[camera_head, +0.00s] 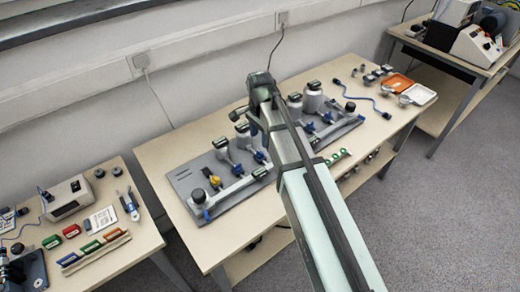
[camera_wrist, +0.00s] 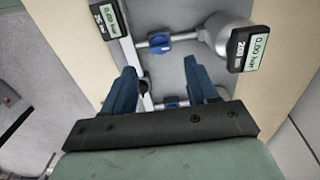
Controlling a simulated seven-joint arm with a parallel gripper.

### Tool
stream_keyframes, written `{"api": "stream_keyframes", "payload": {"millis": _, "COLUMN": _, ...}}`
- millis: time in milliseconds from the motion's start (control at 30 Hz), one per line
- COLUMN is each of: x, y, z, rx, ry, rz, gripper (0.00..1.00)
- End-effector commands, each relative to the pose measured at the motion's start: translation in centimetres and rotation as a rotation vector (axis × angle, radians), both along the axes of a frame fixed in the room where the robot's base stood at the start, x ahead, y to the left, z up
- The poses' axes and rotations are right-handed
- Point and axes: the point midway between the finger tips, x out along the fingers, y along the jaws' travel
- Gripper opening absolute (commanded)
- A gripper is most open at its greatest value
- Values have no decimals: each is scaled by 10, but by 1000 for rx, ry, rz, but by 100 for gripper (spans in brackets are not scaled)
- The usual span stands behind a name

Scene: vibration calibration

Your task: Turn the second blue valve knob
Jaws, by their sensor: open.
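A grey valve panel (camera_head: 184,180) lies on the long table, with several blue valve knobs along its pipes. One blue knob (camera_head: 260,157) shows left of my arm, and another blue knob (camera_head: 310,127) shows to the right. In the wrist view, one blue knob (camera_wrist: 160,46) on a metal pipe lies just beyond my fingertips. A second blue knob (camera_wrist: 171,104) shows lower down between the fingers, partly hidden by my gripper's body. My gripper (camera_wrist: 160,67) is open and empty above the panel. I cannot tell which knob counts as the second.
A yellow knob (camera_head: 214,181) sits at the panel's left. An orange tray (camera_head: 397,83) and blue cable (camera_head: 370,100) lie at the table's right. The table's front left is clear.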

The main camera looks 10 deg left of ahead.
Motion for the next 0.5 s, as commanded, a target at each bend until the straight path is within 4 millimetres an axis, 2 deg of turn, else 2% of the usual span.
{"api": "stream_keyframes", "payload": {"millis": 200, "x": -1, "y": 0, "z": -32, "rx": -1, "ry": 2, "rz": 0, "gripper": 58}}
{"api": "stream_keyframes", "payload": {"millis": 500, "x": 0, "y": 0, "z": -64, "rx": -1, "ry": 1, "rz": 0, "gripper": 58}}
